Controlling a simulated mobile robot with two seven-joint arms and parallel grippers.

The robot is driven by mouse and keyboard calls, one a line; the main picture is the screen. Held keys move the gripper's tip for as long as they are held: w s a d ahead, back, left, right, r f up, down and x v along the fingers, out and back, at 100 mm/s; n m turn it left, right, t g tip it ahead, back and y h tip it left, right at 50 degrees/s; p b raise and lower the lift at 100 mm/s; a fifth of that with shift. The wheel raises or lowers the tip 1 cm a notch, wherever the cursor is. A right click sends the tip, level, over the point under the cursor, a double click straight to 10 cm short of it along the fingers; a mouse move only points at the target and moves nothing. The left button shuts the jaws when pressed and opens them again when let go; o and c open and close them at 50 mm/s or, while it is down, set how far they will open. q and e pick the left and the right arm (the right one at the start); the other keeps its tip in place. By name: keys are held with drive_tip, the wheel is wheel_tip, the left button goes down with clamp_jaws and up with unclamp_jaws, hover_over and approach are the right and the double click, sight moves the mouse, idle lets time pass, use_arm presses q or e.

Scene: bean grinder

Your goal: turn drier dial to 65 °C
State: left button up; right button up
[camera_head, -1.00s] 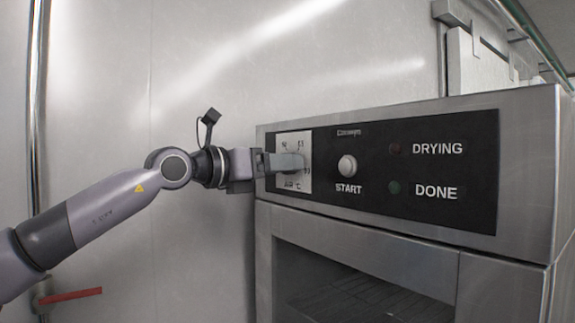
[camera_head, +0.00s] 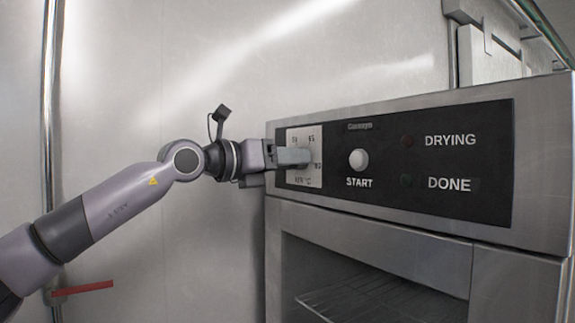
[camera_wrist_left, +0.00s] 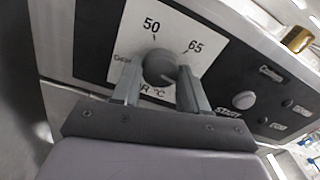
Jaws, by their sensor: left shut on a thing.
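The drier dial (camera_wrist_left: 160,67) is a round grey knob on a white scale plate (camera_wrist_left: 183,25), which also shows in the head view (camera_head: 295,136). The plate bears the marks 50 and 65 above the knob in the left wrist view. My left gripper (camera_head: 305,157) is at the plate in the head view and hides the knob there. In the left wrist view its two fingers (camera_wrist_left: 158,84) are on either side of the knob, shut on it. The knob's pointer is not clear, so I cannot tell its setting. My right gripper is not in view.
Right of the plate on the drier's black panel (camera_head: 450,120) are the white START button (camera_head: 359,159), the dark DRYING lamp (camera_head: 407,141) and the DONE lamp (camera_head: 408,182). The drier's opening with a wire rack (camera_head: 375,297) is below. A metal wall (camera_head: 180,70) stands behind.

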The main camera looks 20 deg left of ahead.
use_arm(q)
drive_tip(key=shift+r+n+b, duration=0.1)
drive_tip(key=shift+n+b, duration=3.9)
drive_tip(key=shift+n, duration=2.3)
drive_tip(key=o, duration=1.1)
drive_tip(key=shift+c, duration=0.2)
drive_tip(key=shift+s, duration=0.1)
drive_tip(key=b+v, duration=0.2)
drive_tip(key=v, duration=0.5)
drive_tip(key=shift+b, duration=0.3)
